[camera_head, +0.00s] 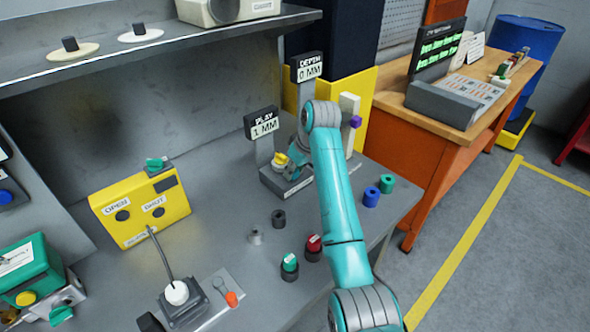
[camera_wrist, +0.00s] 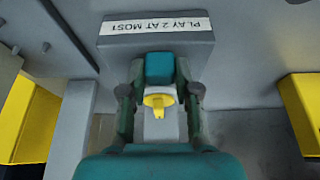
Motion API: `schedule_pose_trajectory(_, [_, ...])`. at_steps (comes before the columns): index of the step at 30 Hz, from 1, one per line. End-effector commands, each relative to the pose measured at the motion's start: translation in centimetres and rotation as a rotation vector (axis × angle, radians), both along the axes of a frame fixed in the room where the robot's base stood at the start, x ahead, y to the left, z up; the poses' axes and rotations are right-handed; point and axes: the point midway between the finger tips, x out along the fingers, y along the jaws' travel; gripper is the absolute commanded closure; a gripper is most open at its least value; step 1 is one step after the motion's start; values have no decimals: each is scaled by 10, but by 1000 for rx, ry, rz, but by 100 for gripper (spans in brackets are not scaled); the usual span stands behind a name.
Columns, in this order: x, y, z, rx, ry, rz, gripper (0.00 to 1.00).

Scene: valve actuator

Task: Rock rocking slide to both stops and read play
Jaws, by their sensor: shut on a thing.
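My gripper (camera_wrist: 159,75) is shut on a teal block, which I take to be the rocking slide (camera_wrist: 159,68). A yellow piece (camera_wrist: 158,103) lies between the fingers; it also shows in the head view (camera_head: 280,160). The slide sits on a grey fixture (camera_wrist: 195,50), whose label reads "PLAY 2 AT MOST", upside down in the wrist view. In the head view my arm hides much of the fixture and the grip. The play display (camera_head: 263,124) reads 1 MM. The depth display (camera_head: 308,68) reads 0 MM.
A yellow box (camera_head: 140,211) with two holes stands left on the bench. Red-topped (camera_head: 313,247) and green-topped (camera_head: 289,267) pieces stand in front, and blue (camera_head: 371,196) and green (camera_head: 387,184) rings right. A white-knobbed lever (camera_head: 176,292) is nearer. A shelf (camera_head: 150,52) overhangs the back.

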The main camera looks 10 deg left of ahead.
Motion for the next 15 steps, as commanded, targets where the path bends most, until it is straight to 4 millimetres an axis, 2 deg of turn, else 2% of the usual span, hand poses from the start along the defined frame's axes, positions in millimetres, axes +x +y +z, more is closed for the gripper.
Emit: schedule_pose_trajectory(15, [-5, 4, -1, 0, 1, 0, 97])
